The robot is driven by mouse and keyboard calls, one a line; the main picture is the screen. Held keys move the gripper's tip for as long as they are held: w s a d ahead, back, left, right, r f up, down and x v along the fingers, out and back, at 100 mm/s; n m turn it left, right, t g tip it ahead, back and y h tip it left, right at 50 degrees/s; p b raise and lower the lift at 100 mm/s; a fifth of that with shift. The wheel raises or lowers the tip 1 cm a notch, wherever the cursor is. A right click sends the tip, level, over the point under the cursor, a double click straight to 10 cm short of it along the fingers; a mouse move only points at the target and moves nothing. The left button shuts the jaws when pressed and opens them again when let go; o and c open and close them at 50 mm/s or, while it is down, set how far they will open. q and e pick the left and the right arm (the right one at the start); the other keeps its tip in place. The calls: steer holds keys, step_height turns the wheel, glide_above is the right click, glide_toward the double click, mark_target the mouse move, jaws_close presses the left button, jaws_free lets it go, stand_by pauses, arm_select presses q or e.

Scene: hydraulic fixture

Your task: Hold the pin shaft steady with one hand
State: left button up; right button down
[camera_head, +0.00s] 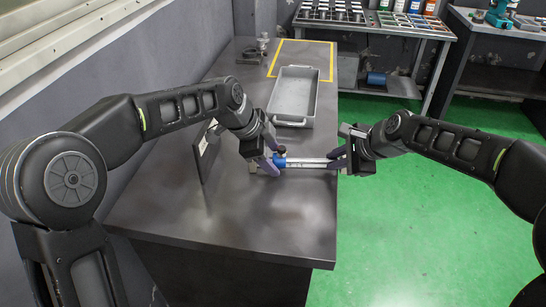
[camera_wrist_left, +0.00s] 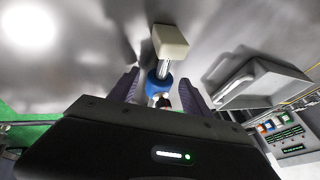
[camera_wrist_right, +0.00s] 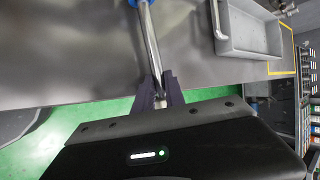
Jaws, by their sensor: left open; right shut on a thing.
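The pin shaft (camera_head: 308,162) is a silver rod with a blue collar (camera_head: 280,161), lying roughly level across the picture over the right part of the workbench. My right gripper (camera_head: 341,159) is shut on its right end; the right wrist view shows the rod (camera_wrist_right: 151,40) running away from between the fingers (camera_wrist_right: 159,92). My left gripper (camera_head: 270,163) is open at the blue collar. In the left wrist view its fingers (camera_wrist_left: 159,92) stand apart on either side of the blue collar (camera_wrist_left: 157,84). A pale block (camera_wrist_left: 170,42) shows beyond the collar.
A grey metal tray (camera_head: 294,96) with handles sits behind the grippers on the dark workbench (camera_head: 235,215). An upright plate (camera_head: 206,150) stands beside my left forearm. A yellow-outlined area (camera_head: 318,48) is at the back. The bench's front is clear.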

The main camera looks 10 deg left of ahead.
arm_select(q)
steer(key=shift+w+d+f, duration=0.1)
steer(key=shift+d+f, duration=0.05)
steer(key=shift+f, duration=0.15)
steer(key=shift+c, duration=0.6)
jaws_close()
stand_by(0.7)
